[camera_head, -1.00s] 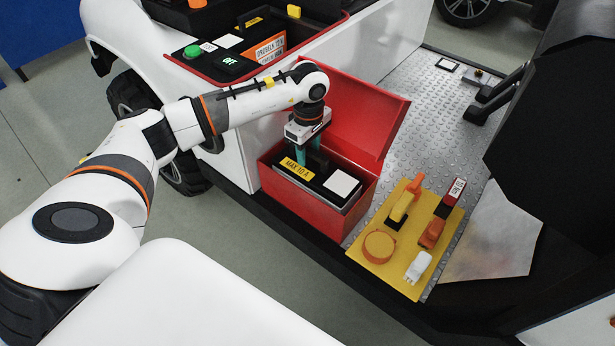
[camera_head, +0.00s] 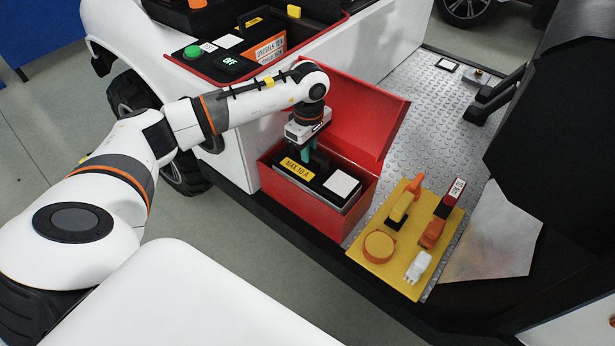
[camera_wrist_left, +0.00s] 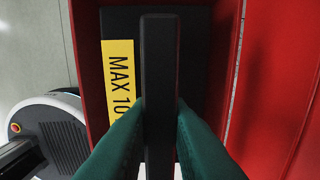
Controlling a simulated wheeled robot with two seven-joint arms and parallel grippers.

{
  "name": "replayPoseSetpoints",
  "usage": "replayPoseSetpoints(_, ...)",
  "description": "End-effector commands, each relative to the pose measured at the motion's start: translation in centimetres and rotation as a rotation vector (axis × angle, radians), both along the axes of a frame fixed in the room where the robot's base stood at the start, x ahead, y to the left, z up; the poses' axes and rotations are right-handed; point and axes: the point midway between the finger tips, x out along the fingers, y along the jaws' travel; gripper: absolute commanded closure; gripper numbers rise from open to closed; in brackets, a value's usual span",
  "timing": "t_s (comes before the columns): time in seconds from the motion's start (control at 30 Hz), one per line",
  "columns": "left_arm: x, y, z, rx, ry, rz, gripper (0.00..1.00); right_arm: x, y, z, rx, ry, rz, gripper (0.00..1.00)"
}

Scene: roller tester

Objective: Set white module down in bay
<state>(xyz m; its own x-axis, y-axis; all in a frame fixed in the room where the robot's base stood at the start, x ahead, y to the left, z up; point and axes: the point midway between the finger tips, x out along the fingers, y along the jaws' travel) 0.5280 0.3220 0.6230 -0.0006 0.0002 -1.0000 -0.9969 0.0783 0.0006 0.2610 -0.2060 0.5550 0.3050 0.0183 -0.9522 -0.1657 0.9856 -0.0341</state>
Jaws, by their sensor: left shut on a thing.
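My left gripper (camera_head: 310,163) reaches down into the open red box (camera_head: 330,212). Its teal fingers, also in the left wrist view (camera_wrist_left: 160,115), are shut on a black bar handle (camera_wrist_left: 160,55) that stands over a black top with a yellow "MAX 10 A" label (camera_head: 297,168). A white square (camera_head: 342,184) lies on that top, at its right end. The unit's lower part is hidden by the box walls. A small white piece (camera_head: 417,266) lies on the yellow board. I cannot tell which white thing is the module. My right gripper is not in view.
The red lid (camera_head: 365,120) stands open behind the box. The yellow board (camera_head: 392,275) beside it holds several orange, yellow and red pieces. A red-rimmed control panel (camera_head: 240,75) with a green button is at the upper left. The metal floor (camera_head: 415,120) behind is mostly clear.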

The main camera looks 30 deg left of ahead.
Motion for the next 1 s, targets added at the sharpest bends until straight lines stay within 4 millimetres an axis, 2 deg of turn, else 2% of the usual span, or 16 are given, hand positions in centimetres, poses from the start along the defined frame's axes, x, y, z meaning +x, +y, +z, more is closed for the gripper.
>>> replayPoseSetpoints(0.7, 0.05, 0.0, 0.08, -0.001, -0.002, 0.0, 1.0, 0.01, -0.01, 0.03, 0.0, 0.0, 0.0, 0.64)
replayPoseSetpoints(1.0, 0.21, -0.01, 0.76, -0.003, -0.009, 0.0, 1.0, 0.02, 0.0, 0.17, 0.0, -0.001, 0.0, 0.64)
